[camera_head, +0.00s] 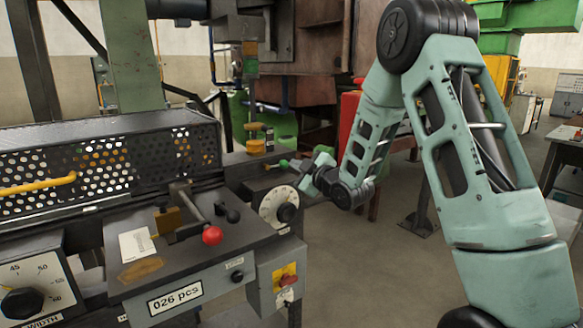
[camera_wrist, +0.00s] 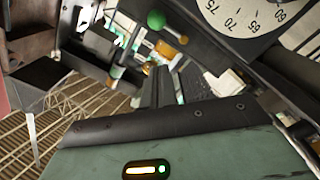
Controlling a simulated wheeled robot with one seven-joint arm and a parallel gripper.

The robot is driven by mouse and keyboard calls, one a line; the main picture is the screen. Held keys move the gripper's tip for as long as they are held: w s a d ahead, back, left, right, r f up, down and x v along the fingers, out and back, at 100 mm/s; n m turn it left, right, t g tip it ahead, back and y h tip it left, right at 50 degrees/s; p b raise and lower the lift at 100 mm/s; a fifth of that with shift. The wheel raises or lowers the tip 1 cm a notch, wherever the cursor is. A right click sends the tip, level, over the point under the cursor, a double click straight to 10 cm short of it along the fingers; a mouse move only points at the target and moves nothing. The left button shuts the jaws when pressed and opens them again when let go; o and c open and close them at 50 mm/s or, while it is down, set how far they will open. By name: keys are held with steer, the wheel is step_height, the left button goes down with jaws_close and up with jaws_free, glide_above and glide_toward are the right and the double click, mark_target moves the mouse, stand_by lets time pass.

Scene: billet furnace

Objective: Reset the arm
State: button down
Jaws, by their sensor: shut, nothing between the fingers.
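My gripper (camera_head: 303,180) is at the end of my pale green arm (camera_head: 375,125), which reaches down and left to the right end of the machine. It is beside the white numbered dial (camera_head: 279,207), close to a green-knobbed lever (camera_head: 284,163). In the wrist view my gripper's dark fingers (camera_wrist: 161,88) are together with nothing held. The green knob (camera_wrist: 156,19) and the dial (camera_wrist: 235,15) show beyond them. I cannot tell whether the gripper touches the lever or the dial.
The machine has a perforated guard (camera_head: 110,160), a lever with a red ball (camera_head: 212,235) and a red-and-yellow switch (camera_head: 287,278). A rusty brown furnace housing (camera_head: 310,45) stands behind. Open floor (camera_head: 385,265) lies right of the machine. A workbench (camera_head: 565,145) stands far right.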

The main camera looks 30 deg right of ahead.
steer(key=s+b, duration=0.1)
steer(key=s, duration=0.5)
steer(key=shift+w, duration=0.1)
steer(key=s+a+f+m+g, duration=0.5)
steer(key=s+a+g, duration=0.15)
steer(key=s, duration=0.35)
steer(key=s+a+f+m+g, duration=0.4)
steer(key=s+a+f+g, duration=0.15)
steer(key=s+g, duration=0.3)
steer(key=s+a+r+n+g+p, duration=0.1)
steer(key=s+a+r+n, duration=0.1)
steer(key=s+a, duration=0.6)
steer(key=s+a+r+n+g, duration=0.1)
steer(key=s+a+r+n, duration=0.1)
steer(key=s+a+n, duration=0.3)
steer(key=s+a, duration=0.3)
steer(key=a, duration=0.3)
steer(key=shift+a+r+g+p, duration=0.2)
steer(key=shift+r+g+p, duration=0.15)
steer(key=shift+g, duration=0.05)
